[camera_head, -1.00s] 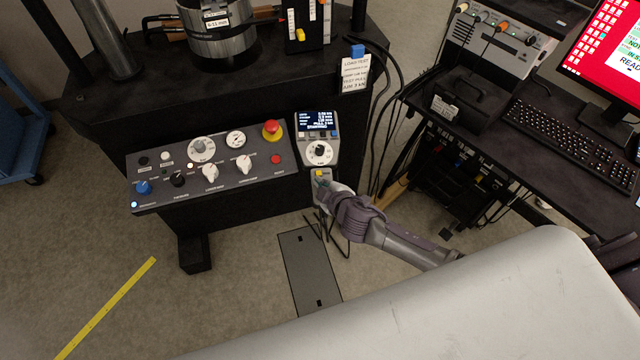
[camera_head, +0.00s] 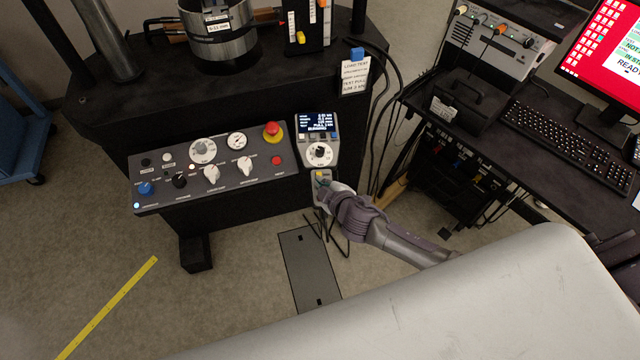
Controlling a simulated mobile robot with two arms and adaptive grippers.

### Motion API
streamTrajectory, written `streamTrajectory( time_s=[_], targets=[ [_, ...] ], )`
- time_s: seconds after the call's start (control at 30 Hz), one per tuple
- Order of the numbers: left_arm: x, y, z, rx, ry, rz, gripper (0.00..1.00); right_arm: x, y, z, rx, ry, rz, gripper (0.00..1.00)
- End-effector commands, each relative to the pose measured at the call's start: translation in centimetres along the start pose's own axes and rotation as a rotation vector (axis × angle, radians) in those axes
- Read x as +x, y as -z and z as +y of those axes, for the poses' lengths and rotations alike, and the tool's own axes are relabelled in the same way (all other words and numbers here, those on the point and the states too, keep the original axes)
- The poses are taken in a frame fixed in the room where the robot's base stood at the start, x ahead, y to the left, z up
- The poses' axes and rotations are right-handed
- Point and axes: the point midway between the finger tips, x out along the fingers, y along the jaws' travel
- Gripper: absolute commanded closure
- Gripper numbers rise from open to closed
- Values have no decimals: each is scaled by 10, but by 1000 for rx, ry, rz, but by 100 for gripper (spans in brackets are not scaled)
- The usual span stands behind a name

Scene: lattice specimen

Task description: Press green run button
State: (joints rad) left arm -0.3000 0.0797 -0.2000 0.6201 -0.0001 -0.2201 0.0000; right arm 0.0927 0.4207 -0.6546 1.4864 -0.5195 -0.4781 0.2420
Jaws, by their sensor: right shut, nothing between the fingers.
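The hand controller (camera_head: 319,150) with a small lit display and a dial stands at the right end of the machine's panel. Its lower part carries a small yellow button. My right gripper (camera_head: 322,183) is shut and empty, with its tips at the controller's lower end, just below the yellow button. A small green patch shows at the fingertips, which fits the green run button, mostly hidden by the gripper. I cannot tell whether the tips touch it. The display's bottom line appears to read "RUNNING". My left gripper is not in view.
A control panel (camera_head: 215,172) with knobs and a red emergency stop (camera_head: 272,132) lies left of the controller. Black cables hang right of it. A desk with a keyboard (camera_head: 570,140) and a red-screened monitor (camera_head: 605,50) stands at the right.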

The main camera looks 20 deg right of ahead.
Motion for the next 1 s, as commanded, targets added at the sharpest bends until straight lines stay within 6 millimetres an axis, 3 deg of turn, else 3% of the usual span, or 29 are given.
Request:
streamTrajectory(
  time_s=[0.6, 1.0],
  targets=[
    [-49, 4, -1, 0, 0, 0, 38, -35, 26, 26, 0, 0, 0, 100],
    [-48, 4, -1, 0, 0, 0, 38, -35, 26, 25, 0, 0, 0, 100]
  ],
)
